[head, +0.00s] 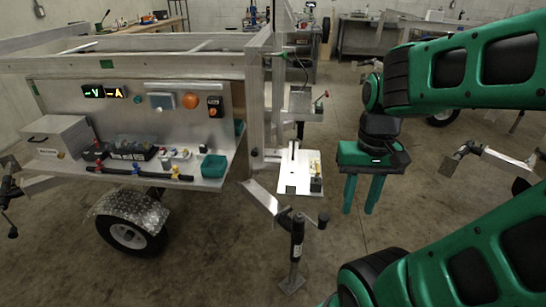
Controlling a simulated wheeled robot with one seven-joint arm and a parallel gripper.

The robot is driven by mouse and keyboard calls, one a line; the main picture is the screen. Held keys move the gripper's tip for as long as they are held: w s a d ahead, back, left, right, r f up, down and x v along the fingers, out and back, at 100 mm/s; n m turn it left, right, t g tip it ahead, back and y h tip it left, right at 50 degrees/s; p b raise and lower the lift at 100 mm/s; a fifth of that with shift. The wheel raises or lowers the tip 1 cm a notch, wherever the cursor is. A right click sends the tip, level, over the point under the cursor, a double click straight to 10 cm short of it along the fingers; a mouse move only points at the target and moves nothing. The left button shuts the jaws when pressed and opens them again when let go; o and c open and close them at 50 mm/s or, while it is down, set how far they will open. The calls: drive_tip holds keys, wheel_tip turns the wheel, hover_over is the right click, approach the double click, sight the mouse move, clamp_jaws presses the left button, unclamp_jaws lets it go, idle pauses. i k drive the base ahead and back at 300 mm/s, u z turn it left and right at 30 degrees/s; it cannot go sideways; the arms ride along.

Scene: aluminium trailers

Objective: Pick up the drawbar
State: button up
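My gripper (360,207) hangs right of centre with its two green fingers pointing down. The fingers are apart and nothing shows between them. No part is plainly marked as the drawbar. A slanted aluminium bar (263,198) at the near trailer's right end looks most like one; it lies left of my gripper, apart from it. A white plate (301,180) partly covers its surroundings. A dark jack leg (297,238) stands by the bar's lower end, its foot on the floor.
The aluminium trailer (150,62) fills the left, with a wheel (130,235) below. Its side shelf holds a grey box (60,138), a teal bin (213,167) and a long dark rod (140,174). Another trailer's bar (492,154) shows at right. Floor below my gripper is clear.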

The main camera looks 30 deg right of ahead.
sight(292, 163)
drive_tip(key=z, duration=0.45)
drive_tip(key=i, duration=1.1)
drive_tip(key=z, duration=0.75)
